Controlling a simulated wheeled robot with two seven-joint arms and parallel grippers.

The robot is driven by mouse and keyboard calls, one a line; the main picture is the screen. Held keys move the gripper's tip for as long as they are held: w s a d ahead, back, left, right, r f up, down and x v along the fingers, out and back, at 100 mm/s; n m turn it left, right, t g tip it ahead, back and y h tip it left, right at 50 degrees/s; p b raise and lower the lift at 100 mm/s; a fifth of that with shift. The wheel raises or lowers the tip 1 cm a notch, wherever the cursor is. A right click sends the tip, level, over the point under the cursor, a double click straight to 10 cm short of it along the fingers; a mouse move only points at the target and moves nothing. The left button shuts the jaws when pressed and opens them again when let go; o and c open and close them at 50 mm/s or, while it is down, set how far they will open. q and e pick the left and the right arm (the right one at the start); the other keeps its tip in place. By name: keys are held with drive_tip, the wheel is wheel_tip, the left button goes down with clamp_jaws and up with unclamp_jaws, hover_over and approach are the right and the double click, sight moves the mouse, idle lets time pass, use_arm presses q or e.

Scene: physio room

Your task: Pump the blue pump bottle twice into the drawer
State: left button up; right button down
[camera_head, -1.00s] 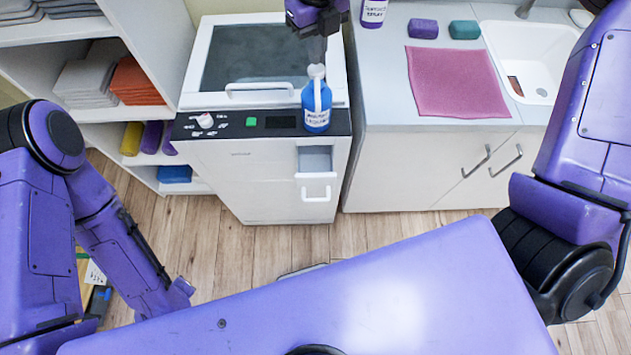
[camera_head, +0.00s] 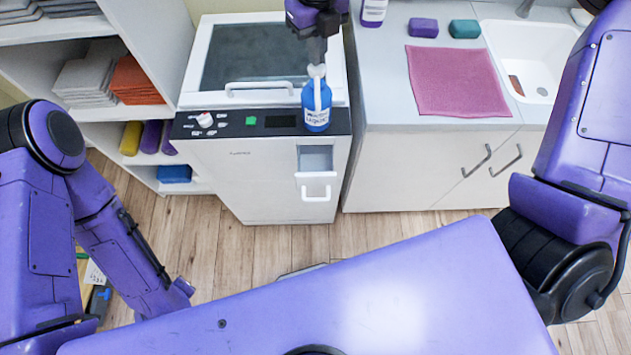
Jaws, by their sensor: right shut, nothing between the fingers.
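The blue pump bottle (camera_head: 316,118) stands upright on the front ledge of the white machine, with its white pump head on top. Its white nozzle hangs toward the front, above the drawer. The small drawer (camera_head: 316,176) in the machine's front is pulled open and has a white handle; whether anything lies in it is too small to tell. My right gripper (camera_head: 317,60) points down directly over the pump head, shut and empty, its tips at or very near the head. My left arm is at the left, and its gripper is not in view.
The white machine (camera_head: 215,170) has a lid with a handle and a knob panel. To its right, a counter (camera_head: 385,90) holds a pink cloth (camera_head: 458,80), two sponges, a second bottle (camera_head: 373,11) and a sink. Shelves with towels stand at the left.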

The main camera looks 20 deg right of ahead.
drive_tip(key=shift+f+b, duration=0.7)
drive_tip(key=shift+f, duration=0.6)
drive_tip(key=shift+r+p, duration=1.4)
drive_tip(key=shift+r, duration=0.2)
drive_tip(key=shift+f, duration=0.25)
drive_tip(key=shift+f+b, duration=0.95)
drive_tip(key=shift+f, duration=0.4)
drive_tip(key=shift+r+p, duration=1.3)
drive_tip(key=shift+r, duration=0.25)
